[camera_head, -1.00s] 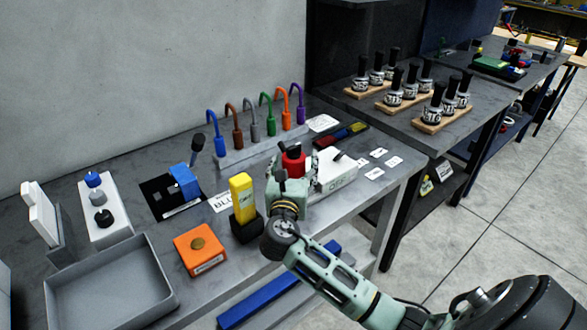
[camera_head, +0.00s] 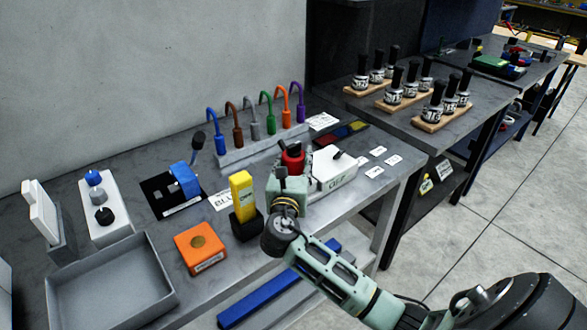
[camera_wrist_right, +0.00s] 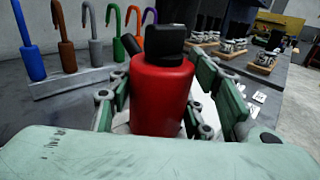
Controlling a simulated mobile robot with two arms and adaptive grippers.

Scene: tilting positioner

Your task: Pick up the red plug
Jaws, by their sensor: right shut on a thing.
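The red plug (camera_head: 292,158) is a red cylinder with a black top, upright beside the white box at the middle of the bench. In the right wrist view the red plug (camera_wrist_right: 160,95) stands between the green fingers. My right gripper (camera_head: 290,170) is shut on it; in the wrist view the gripper (camera_wrist_right: 160,110) has a finger on each side of the plug. The plug's lower end is hidden by the gripper, so I cannot tell whether it touches anything below. My left gripper is not in view.
The white box (camera_head: 335,172) is close on the right. A yellow device (camera_head: 242,196) and orange block (camera_head: 200,248) are on the left. A rack (camera_head: 262,145) of coloured hooked plugs stands behind. A grey tray (camera_head: 108,283) lies front left.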

